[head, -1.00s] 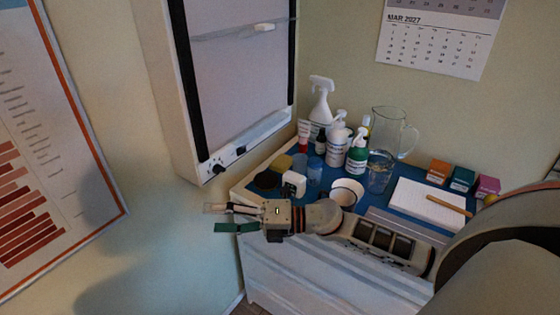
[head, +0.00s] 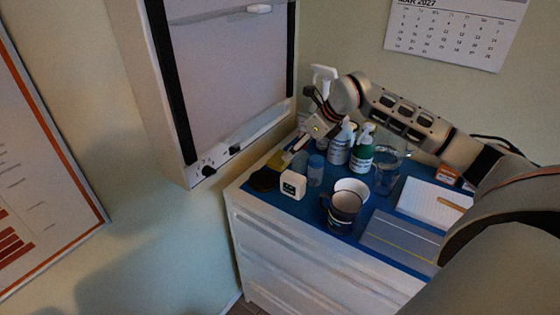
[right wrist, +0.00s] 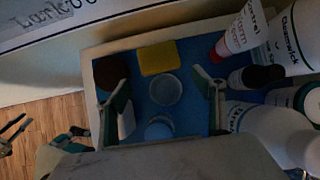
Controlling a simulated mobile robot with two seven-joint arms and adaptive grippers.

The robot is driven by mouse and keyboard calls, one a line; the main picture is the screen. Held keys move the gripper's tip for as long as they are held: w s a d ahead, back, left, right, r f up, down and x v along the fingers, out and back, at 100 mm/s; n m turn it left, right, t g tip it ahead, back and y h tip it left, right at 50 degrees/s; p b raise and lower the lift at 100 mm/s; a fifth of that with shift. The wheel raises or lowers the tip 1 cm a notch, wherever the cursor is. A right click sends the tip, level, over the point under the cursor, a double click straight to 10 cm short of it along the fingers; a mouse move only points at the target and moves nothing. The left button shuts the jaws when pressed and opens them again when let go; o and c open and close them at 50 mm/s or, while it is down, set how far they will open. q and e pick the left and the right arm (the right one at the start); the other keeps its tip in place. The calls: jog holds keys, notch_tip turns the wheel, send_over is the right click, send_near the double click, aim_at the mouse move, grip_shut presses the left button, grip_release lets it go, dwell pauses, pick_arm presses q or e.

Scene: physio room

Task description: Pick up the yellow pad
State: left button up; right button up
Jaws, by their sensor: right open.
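The yellow pad (head: 277,160) lies on the blue top of the white cabinet, near its back left corner. In the right wrist view the yellow pad (right wrist: 159,57) shows whole, beyond my fingertips. My right gripper (head: 298,147) is above the cabinet, just right of the pad in the head view, pointing down and left. In the right wrist view my right gripper (right wrist: 163,88) is open and empty, its two fingers wide apart. A clear round cup (right wrist: 165,89) shows between the fingers, in front of the pad.
A dark round item (head: 264,180) lies close beside the pad. A white cube timer (head: 293,185), blue cup (head: 315,170), dark mug (head: 341,210) and white bowl (head: 352,188) stand nearer. Bottles (head: 362,152) crowd the right.

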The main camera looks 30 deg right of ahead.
aim_at(280, 160)
jog(key=x, duration=0.3)
jog(key=shift+w+a+f, duration=0.25)
jog(key=shift+w, duration=0.2)
jog(key=x, duration=0.4)
jog(key=shift+w+a+r+b, duration=0.2)
jog(key=shift+w+b, duration=0.1)
jog(key=shift+w, duration=0.1)
jog(key=c, duration=0.7)
